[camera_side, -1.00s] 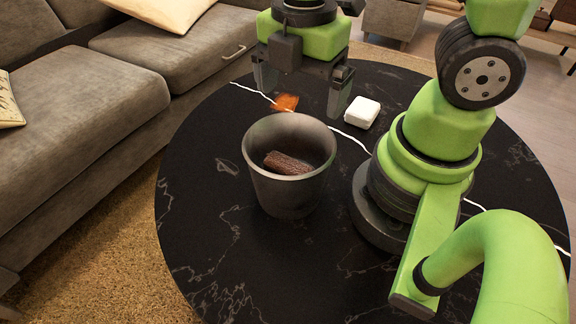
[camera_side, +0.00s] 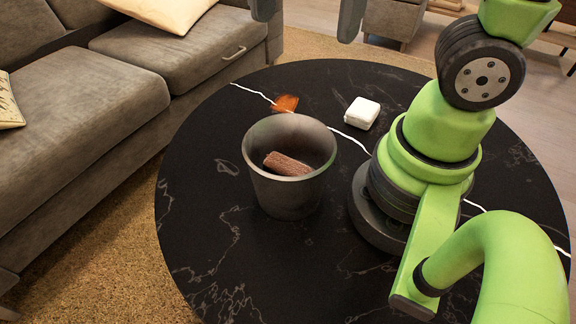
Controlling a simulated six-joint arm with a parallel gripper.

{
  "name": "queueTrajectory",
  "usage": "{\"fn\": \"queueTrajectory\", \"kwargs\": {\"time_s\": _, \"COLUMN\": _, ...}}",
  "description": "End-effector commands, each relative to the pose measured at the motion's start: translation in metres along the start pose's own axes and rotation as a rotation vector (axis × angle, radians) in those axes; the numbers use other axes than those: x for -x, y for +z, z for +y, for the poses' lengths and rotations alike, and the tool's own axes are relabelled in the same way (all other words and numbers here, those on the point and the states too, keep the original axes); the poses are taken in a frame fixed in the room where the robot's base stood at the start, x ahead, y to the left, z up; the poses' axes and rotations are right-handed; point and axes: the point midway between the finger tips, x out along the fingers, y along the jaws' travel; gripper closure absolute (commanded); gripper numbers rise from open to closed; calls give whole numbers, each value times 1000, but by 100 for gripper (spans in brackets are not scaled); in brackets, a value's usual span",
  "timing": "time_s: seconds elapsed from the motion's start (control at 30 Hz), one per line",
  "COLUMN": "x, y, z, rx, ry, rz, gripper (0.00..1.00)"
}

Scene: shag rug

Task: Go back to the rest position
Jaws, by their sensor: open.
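My gripper (camera_side: 307,20) is at the top edge of the side view, mostly cut off by the frame. Only its two dark fingers show, wide apart with nothing between them. It is high above the far side of the round black table (camera_side: 200,215). My green arm stands on the right of the table.
A dark grey pot (camera_side: 287,192) stands on the table with a reddish-brown block (camera_side: 287,164) inside. An orange-brown piece (camera_side: 286,103) and a white box (camera_side: 361,113) lie behind it. A grey sofa (camera_side: 90,110) is at the left. The table's front left is clear.

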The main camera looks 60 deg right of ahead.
Motion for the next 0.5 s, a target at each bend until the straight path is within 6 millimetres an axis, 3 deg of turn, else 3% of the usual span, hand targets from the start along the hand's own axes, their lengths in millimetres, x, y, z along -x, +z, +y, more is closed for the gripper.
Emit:
{"fn": "queueTrajectory", "kwargs": {"time_s": 0.17, "x": 1, "y": 0, "z": -1, "rx": -32, "ry": 11, "rz": 7, "gripper": 0}}
{"fn": "queueTrajectory", "kwargs": {"time_s": 0.27, "x": 5, "y": 2, "z": -4, "rx": -172, "ry": 53, "rz": 37, "gripper": 0}}
{"fn": "queueTrajectory", "kwargs": {"time_s": 0.5, "x": 21, "y": 8, "z": -20, "rx": -916, "ry": 216, "rz": 267, "gripper": 0}}
